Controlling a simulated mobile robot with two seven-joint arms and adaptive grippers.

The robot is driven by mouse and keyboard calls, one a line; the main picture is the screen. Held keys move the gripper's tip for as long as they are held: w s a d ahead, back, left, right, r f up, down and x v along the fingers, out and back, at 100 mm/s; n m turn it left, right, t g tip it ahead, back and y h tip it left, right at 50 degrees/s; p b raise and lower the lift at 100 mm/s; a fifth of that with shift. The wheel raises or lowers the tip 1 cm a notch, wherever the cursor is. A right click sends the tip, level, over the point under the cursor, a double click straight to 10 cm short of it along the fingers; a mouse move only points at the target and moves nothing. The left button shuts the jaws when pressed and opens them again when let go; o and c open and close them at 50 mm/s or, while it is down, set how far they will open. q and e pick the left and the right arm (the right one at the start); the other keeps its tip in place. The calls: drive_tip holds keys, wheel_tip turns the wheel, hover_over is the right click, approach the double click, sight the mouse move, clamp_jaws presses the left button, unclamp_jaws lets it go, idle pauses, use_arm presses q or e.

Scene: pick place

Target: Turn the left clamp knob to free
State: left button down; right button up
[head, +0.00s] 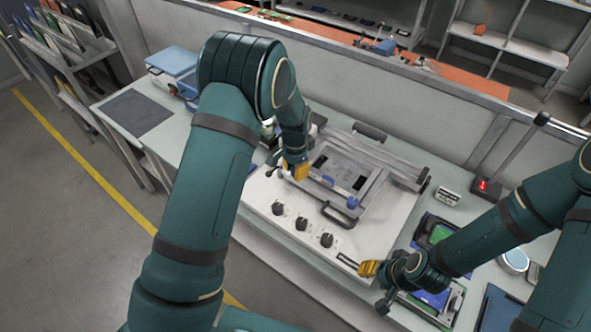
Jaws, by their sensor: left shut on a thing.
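A white machine (262,200) with a clear-topped frame (345,165) stands on the bench. My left gripper (299,172), with yellow fingers, is at the frame's left front corner. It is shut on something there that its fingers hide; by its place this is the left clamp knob. The way the knob is turned cannot be seen. A blue clamp knob (352,202) shows at the frame's right front corner, apart from my grippers. My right gripper (368,268) is by the machine's right front corner; whether its jaws are open cannot be made out.
Three black dials (302,223) line the machine's front, with a black handle (340,215) behind them. Trays with green boards (440,234) lie to the right. A dark mat (136,112) and a blue box (172,62) are at the left. A red-lit display stand (484,187) is at the right.

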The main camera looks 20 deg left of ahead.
use_arm(q)
drive_tip(key=n, duration=0.6)
drive_tip(key=shift+s+f, duration=0.1)
drive_tip(key=shift+s, duration=0.05)
use_arm(e)
drive_tip(key=shift+f, duration=0.3)
use_arm(q)
drive_tip(key=n, duration=0.6)
drive_tip(key=shift+n, duration=0.3)
use_arm(e)
drive_tip(key=shift+r, duration=0.15)
use_arm(q)
drive_tip(key=c, duration=0.7)
unclamp_jaws()
